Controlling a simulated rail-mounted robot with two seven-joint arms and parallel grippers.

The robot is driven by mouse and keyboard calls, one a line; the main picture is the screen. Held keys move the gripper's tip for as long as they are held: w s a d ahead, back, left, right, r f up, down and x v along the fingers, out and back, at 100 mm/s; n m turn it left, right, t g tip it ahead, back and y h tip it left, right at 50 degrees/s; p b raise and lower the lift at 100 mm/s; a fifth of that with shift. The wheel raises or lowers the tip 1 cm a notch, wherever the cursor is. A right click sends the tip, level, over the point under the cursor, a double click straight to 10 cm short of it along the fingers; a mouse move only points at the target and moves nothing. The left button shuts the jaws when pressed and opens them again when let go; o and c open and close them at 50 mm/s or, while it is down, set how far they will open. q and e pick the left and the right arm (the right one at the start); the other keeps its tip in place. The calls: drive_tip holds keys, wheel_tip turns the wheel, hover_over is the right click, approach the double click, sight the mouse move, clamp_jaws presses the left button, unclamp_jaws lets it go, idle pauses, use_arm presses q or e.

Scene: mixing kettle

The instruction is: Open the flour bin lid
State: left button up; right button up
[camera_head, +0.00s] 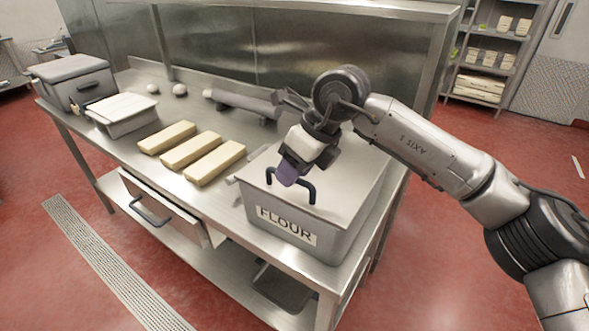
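The flour bin (262,225) is a grey box with a "FLOUR" label, standing at the right front end of the steel table. Its pale flat lid (340,187) lies on top and appears closed. A dark arched handle (309,190) stands on the lid. My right gripper (288,173) comes in from the right, above the lid, with its purple fingertips at the left part of the handle. I cannot tell whether the fingers touch the handle or how far apart they are. The gripper hides part of the handle and lid. My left gripper is not in view.
Several pale dough bars (190,150) lie left of the bin on the table (140,150). A rolling pin (240,102) lies behind them. A white-lidded container (122,113) and a grey box (75,82) stand at the far left. A drawer (160,210) is below.

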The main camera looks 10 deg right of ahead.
drive_tip(key=shift+c, duration=0.5)
clamp_jaws()
drive_tip(key=shift+r, duration=0.1)
